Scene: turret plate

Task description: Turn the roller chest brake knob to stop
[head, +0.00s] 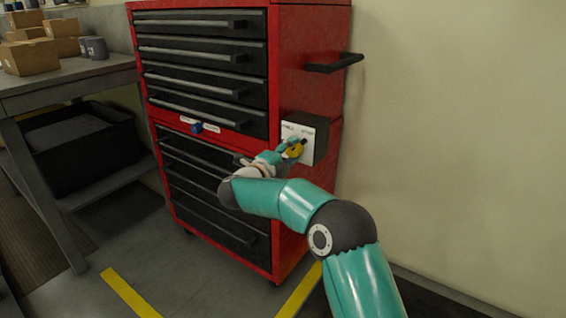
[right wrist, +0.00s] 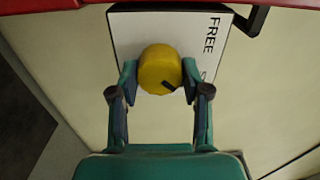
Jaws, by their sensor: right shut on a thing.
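The red roller chest (head: 312,92) stands against the wall. A dark box with a white label plate (head: 306,156) sits on its right side. The yellow round brake knob (head: 293,152) is on that plate, partly behind my right gripper (head: 287,148). In the right wrist view the knob (right wrist: 158,68) lies between the two fingertips of my right gripper (right wrist: 160,82), which are shut on it. A black pointer mark on the knob slants to the lower right. FREE is printed at the plate's upper right; the other word is mostly hidden by a finger. My left gripper is not in view.
A black side handle (head: 335,64) sticks out above the brake box. A blue knob (head: 197,128) is on the chest's front. A grey workbench (head: 70,77) with cardboard boxes (head: 30,57) stands at left. Yellow lines (head: 128,292) mark the floor. The wall right of the chest is bare.

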